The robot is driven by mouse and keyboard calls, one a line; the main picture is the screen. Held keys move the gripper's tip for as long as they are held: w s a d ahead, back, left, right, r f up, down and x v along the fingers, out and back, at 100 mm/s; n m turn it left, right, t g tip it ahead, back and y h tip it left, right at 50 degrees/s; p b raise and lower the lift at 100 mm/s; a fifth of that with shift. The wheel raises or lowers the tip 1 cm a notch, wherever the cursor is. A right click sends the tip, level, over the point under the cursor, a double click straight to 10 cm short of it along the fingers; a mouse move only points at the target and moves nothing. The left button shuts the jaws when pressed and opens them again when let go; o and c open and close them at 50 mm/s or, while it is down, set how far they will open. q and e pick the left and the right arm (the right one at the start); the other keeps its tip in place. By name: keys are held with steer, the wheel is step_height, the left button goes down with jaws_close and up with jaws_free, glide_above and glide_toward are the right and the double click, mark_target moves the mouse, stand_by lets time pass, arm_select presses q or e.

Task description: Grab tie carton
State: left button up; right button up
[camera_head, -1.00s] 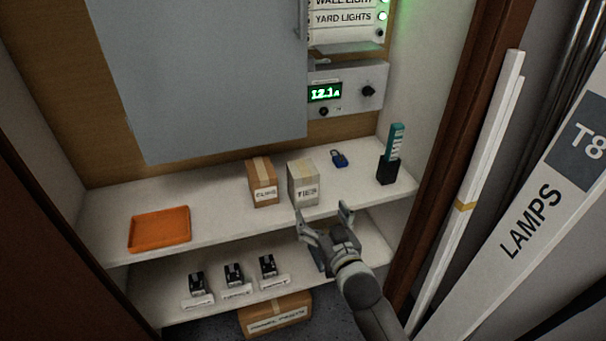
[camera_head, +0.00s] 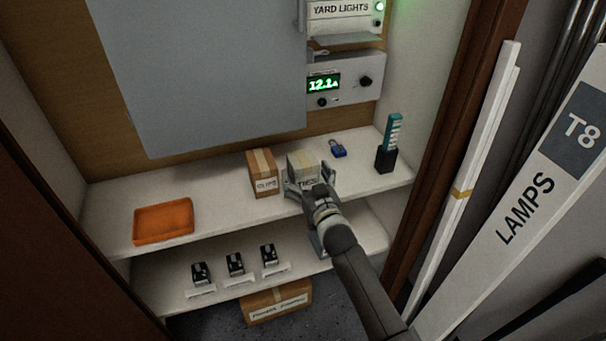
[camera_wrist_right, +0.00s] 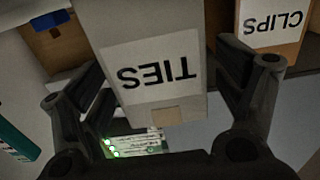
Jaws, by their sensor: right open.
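The tie carton (camera_head: 303,161) is a pale grey box on the upper shelf, right of the brown clips carton (camera_head: 263,173). In the right wrist view the tie carton (camera_wrist_right: 150,60) shows its "TIES" label upside down, large and close. My right gripper (camera_head: 311,180) is open in front of the carton. In the wrist view its fingers (camera_wrist_right: 160,85) stand on either side of the carton, with a gap visible at least on the right side. In the head view the gripper hides the carton's lower front. My left gripper is not in view.
The clips carton (camera_wrist_right: 272,30) stands close beside the tie carton. A blue padlock (camera_head: 338,149) and a black holder (camera_head: 386,159) with a teal item lie to the right. An orange tray (camera_head: 163,221) sits at the left. The shelf between tray and cartons is clear.

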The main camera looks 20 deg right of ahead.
steer(key=shift+w, duration=1.1)
steer(key=c, duration=1.2)
steer(key=shift+r, duration=0.1)
